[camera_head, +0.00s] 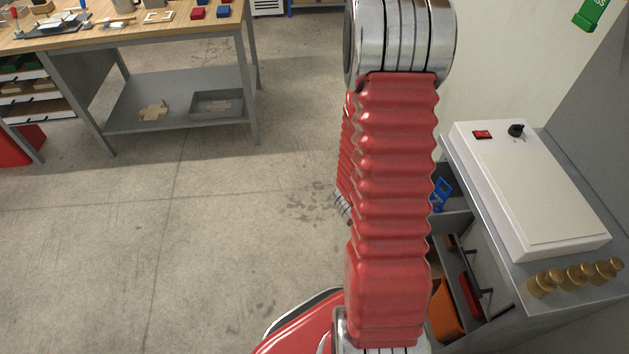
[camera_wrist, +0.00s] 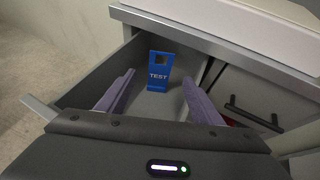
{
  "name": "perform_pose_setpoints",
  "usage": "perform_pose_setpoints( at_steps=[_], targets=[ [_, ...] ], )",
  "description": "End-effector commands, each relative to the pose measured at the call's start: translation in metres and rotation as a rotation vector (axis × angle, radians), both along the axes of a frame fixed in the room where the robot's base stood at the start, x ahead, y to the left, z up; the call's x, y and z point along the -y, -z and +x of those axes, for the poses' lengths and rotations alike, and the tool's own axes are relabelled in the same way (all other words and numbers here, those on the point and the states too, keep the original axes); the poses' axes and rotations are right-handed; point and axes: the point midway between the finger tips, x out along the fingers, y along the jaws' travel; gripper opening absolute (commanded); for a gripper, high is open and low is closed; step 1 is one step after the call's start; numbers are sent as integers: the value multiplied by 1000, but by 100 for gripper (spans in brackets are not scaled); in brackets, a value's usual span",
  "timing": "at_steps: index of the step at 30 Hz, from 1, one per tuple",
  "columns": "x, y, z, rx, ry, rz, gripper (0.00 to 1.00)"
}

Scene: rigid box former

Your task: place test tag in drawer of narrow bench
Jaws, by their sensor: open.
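The blue test tag (camera_wrist: 159,72), marked TEST and with a square hole near its top, is inside the open drawer (camera_wrist: 88,88) of the narrow bench (camera_wrist: 225,38). It looks upright or leaning near the drawer's back. It also shows in the head view (camera_head: 441,193), partly hidden by my arm. My gripper (camera_wrist: 158,78) is open above the drawer, with its two fingers to either side of the tag in the wrist view and apparently apart from it. My gripper is hidden behind my red arm in the head view.
A white box (camera_head: 530,190) with a red switch and several brass weights (camera_head: 575,277) stand on the bench top. Dark handles (camera_wrist: 252,118) and orange and red items (camera_head: 447,310) are beside the drawer. A wooden-topped table (camera_head: 130,36) stands at left; the floor between is clear.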

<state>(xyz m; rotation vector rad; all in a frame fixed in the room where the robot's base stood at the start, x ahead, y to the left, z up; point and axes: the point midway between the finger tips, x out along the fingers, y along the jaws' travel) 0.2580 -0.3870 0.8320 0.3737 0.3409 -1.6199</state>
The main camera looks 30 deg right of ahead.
Motion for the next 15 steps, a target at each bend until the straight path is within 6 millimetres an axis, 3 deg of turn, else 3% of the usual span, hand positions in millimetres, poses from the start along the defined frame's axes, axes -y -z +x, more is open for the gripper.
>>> perform_pose_setpoints(
  at_steps=[5,15],
  targets=[
    [-2,-16,2,42,41,-14,60],
    [-31,-79,-1,288,275,-28,60]
  ],
)
